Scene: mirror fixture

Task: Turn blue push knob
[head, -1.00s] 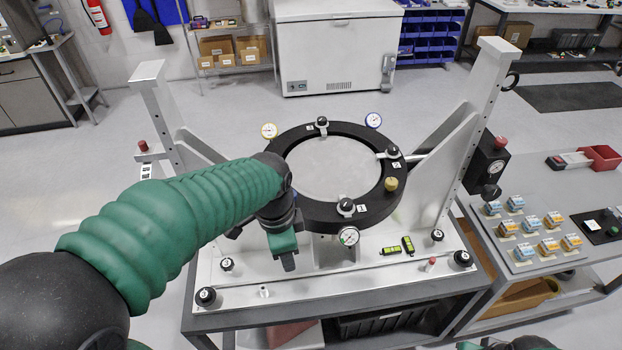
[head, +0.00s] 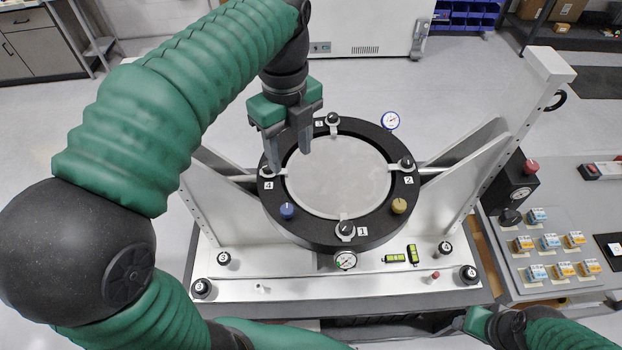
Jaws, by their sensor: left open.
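The blue push knob (head: 287,211) sits on the lower left of the black ring (head: 330,240) of the mirror fixture, between the clamps labelled 4 and 1. It is in plain view. My left gripper (head: 288,160) is open and empty, pointing down over the upper left of the ring, near clamp 4 (head: 267,171). It is above and behind the blue knob and apart from it. My right arm (head: 545,328) shows at the bottom right edge; its fingertips are not clearly seen.
A yellow knob (head: 399,206) is on the ring's right side. Clamps 1 (head: 345,229), 2 (head: 407,163) and 3 (head: 333,119) stand up from the ring. A pressure gauge (head: 345,260) is at the front. White uprights flank the ring.

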